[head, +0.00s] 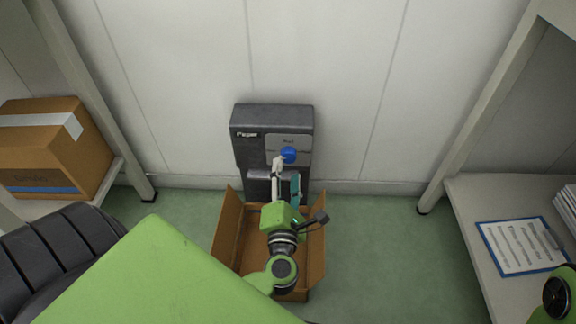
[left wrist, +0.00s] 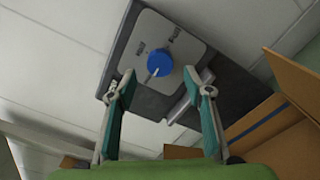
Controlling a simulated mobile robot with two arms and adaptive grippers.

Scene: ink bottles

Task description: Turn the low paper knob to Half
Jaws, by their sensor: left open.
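The low paper knob (head: 289,155) is blue and round, on a grey plate at the front of a dark unit marked "Paper" (head: 272,118) against the wall. In the left wrist view the knob (left wrist: 159,62) has a small white mark at its lower edge. Small labels stand around it on the plate (left wrist: 150,36), too blurred to read surely. My left gripper (head: 287,170) is open in front of the knob. In the left wrist view its fingers (left wrist: 160,82) lie on either side just below the knob; I cannot tell whether they touch it. My right gripper is not seen.
An open cardboard box (head: 232,238) stands on the green floor below the unit, under my left arm. A closed carton (head: 50,150) sits on a shelf at left. A clipboard (head: 522,246) lies on the right shelf. Floor right of the box is clear.

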